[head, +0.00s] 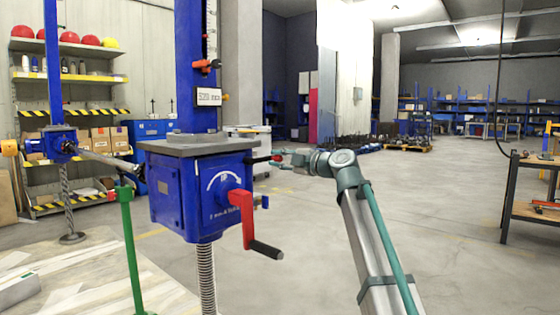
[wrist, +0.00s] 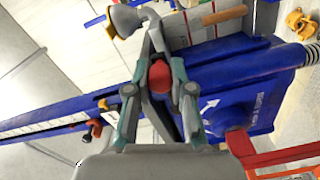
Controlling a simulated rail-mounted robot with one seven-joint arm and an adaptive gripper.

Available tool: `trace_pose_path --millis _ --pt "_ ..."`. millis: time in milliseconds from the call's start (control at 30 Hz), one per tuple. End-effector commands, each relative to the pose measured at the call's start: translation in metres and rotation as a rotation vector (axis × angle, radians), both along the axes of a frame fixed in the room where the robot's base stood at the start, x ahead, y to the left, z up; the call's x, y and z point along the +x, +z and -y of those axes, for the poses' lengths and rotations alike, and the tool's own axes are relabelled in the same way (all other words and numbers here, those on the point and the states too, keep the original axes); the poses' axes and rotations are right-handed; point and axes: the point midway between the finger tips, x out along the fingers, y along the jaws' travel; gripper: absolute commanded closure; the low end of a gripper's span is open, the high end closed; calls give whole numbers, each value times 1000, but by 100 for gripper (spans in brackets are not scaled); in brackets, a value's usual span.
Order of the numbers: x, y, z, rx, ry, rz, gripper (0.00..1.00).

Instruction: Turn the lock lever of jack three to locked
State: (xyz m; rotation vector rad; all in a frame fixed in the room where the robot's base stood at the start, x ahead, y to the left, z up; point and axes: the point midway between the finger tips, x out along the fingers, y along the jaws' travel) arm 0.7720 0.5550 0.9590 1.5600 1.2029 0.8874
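The near jack has a blue gearbox (head: 200,190) with a red crank (head: 245,215) and a display reading about 520 mm. I cannot read a jack number on it. A short dark lever (head: 260,158) sticks out of the gearbox's right side, toward my gripper (head: 278,159). In the wrist view, a red knob (wrist: 160,76) fills the gap between the pads of my gripper (wrist: 163,66), which looks shut on it. I take the knob for the lock lever's end. The fingers hide its stem and any lock marking.
Another blue jack (head: 60,143) stands at the left, with a green post (head: 128,235) between. A red clamp (head: 206,65) sits on the near jack's column above the gearbox. The crank hangs below my gripper. The floor to the right is open up to a workbench (head: 530,205).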

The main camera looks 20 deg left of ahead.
Motion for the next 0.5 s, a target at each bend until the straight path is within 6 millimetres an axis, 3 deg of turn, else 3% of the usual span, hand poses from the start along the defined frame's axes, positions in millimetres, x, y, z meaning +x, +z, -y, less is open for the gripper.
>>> trace_pose_path --millis 33,133,500 --pt "1 2 0 3 -2 2 70" --pt "1 2 0 2 -2 1 54" --pt "-1 1 3 2 -2 -1 53"
